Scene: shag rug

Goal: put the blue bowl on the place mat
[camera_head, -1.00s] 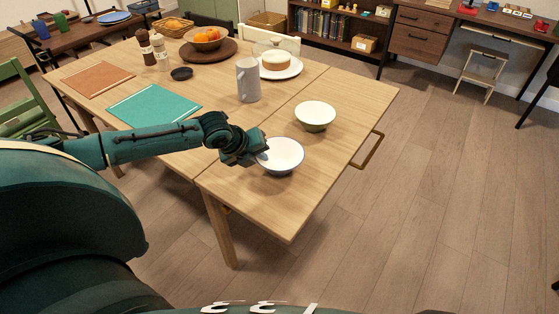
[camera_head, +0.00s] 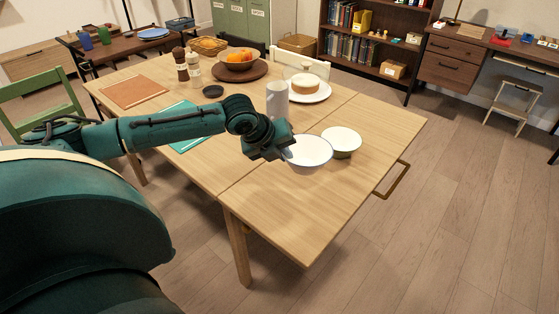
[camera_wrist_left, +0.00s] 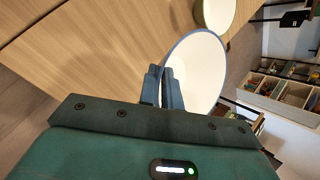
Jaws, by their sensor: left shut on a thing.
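The blue bowl (camera_head: 310,152), white inside with a blue rim, is in my left gripper (camera_head: 286,148), held above the near right part of the table. In the left wrist view the fingers (camera_wrist_left: 172,90) are shut on the rim of the bowl (camera_wrist_left: 200,68). A teal place mat (camera_head: 178,109) lies on the table, partly hidden behind my left arm. A brown mat (camera_head: 134,91) lies farther left. My right gripper is not in view.
A second bowl (camera_head: 343,143), pale inside and greenish outside, stands right beside the held bowl in the picture. A grey mug (camera_head: 277,100), a cake plate (camera_head: 310,93), a small dark dish (camera_head: 213,91), shakers and a fruit bowl (camera_head: 240,60) stand behind. The table's near part is clear.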

